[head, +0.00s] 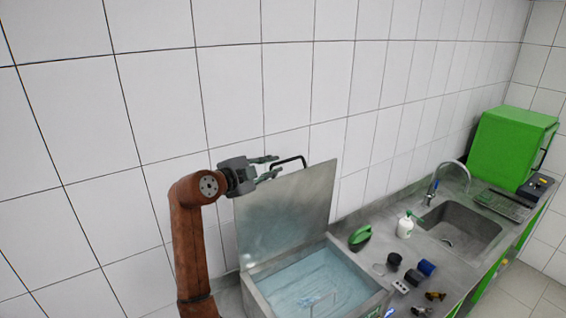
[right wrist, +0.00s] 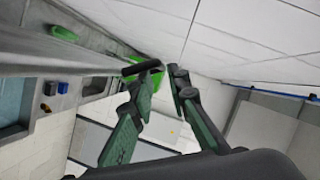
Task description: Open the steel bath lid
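The steel bath lid (head: 287,213) stands raised and nearly upright along the back edge of the steel bath (head: 262,284). Pale blue water shows in the open bath. A black bar handle (head: 289,160) is at the lid's top edge, and a dark bar, which looks like this handle, shows near the fingertips in the right wrist view (right wrist: 143,68). My right gripper (head: 276,166) is at the lid's top left, close beside the handle. Its fingers are apart, with nothing clearly held between them (right wrist: 160,90). My left gripper is not in view.
The tiled wall (head: 110,130) is close behind the lid and my right arm. On the counter right of the bath are a green object (head: 360,237), a white bottle (head: 405,226), several small dark parts, a sink (head: 460,228) and a green box (head: 510,148).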

